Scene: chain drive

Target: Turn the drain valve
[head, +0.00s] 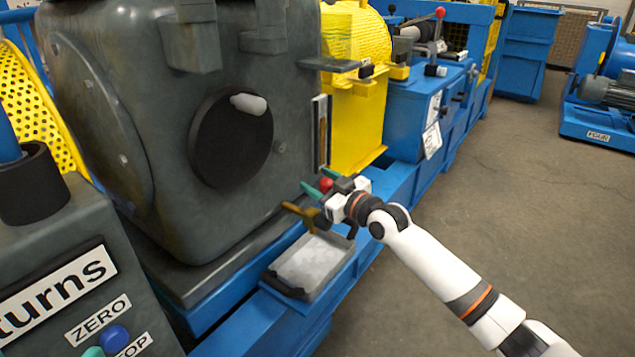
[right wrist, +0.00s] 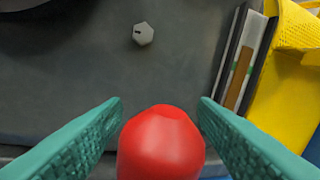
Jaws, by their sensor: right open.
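The drain valve (head: 300,215) is a brass fitting low on the front of the big dark grey housing, above a tray. A red knob (head: 326,185), apparently its handle, sits just above and right of the brass. My right gripper (head: 318,183) is open, with its green fingers around the knob. In the right wrist view the red knob (right wrist: 161,145) stands between the two spread fingers (right wrist: 160,102), with its rounded end toward the housing; contact is not clear. The gripper partly hides the valve in the head view. My left gripper is not in view.
The dark grey housing (head: 230,45) rises behind the valve, with a round black disc (head: 215,155) and a sight gauge (head: 320,130). A grey tray (head: 345,262) lies below on the blue base. Open floor (head: 520,210) is at the right.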

